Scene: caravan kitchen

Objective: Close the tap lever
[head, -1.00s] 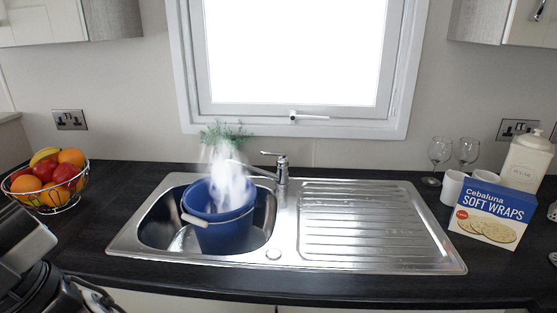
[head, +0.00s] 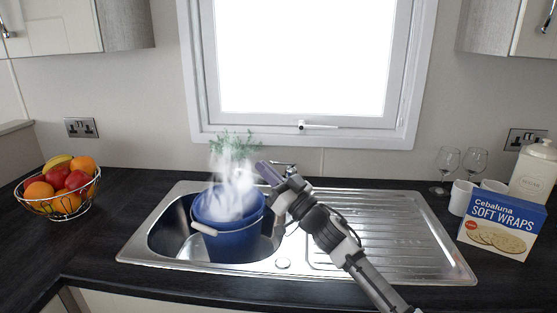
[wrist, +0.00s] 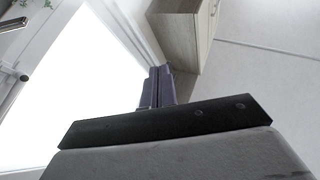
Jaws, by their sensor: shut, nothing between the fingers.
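The chrome tap (head: 291,170) stands behind the sink, mostly hidden by my arm. Only a small part of its top shows, so I cannot tell the lever's angle or whether my gripper touches it. My gripper (head: 264,167) is in front of the tap, its purplish fingers pointing up and left. In the wrist view my gripper's fingers (wrist: 157,85) are together with nothing between them. A blue bucket (head: 228,243) with a light handle sits in the left basin, just left of my gripper. White steam or spray rises over it.
The sink's ribbed drainer (head: 400,230) is clear apart from my arm above it. A fruit basket (head: 60,200) stands at left. A wraps box (head: 500,225), mugs, glasses and a white canister (head: 535,170) stand at right. A window (head: 300,60) and a small plant (head: 225,142) are behind the sink.

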